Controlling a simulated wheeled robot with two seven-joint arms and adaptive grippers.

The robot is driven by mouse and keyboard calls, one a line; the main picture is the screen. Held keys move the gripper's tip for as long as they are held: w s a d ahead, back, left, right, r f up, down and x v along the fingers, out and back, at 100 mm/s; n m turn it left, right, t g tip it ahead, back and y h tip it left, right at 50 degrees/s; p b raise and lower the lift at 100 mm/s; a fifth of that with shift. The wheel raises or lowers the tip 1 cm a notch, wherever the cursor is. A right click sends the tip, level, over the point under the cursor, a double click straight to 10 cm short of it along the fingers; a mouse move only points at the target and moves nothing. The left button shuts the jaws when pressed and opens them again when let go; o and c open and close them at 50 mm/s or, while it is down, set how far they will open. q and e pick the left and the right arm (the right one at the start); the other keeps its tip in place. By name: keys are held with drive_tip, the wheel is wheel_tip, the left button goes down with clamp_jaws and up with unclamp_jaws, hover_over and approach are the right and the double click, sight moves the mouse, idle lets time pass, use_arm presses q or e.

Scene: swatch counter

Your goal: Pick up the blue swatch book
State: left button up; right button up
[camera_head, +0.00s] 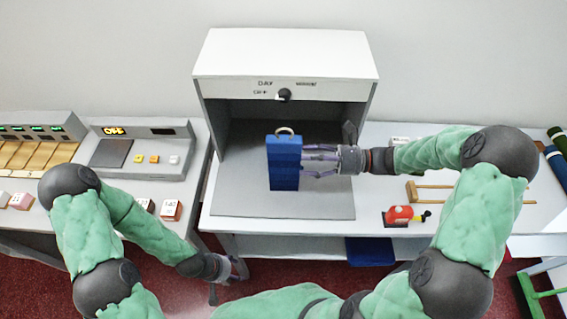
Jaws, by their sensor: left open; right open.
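The blue swatch book (284,165) stands upright on the grey floor of the light booth, with a pale ring at its top. My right gripper (308,161) reaches in from the right, level with the book. Its fingers are apart and their tips come up to the book's right side. I cannot tell whether they touch it or pass behind it. My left gripper (236,271) is low in front of the gap between the counters, away from the book, open and empty.
The light booth (284,55) has a white hood, a black knob and side walls around the book. A red and yellow object (399,214) stands on the right counter near a wooden rack (430,190). A device reading "OFF" (139,150) stands on the left counter.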

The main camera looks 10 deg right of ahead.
sight(284, 162)
drive_tip(key=b+x, duration=0.1)
drive_tip(key=x, duration=0.5)
drive_tip(key=shift+a+r+b, duration=0.2)
drive_tip(key=shift+a+b, duration=0.15)
drive_tip(key=shift+b, duration=0.05)
clamp_jaws()
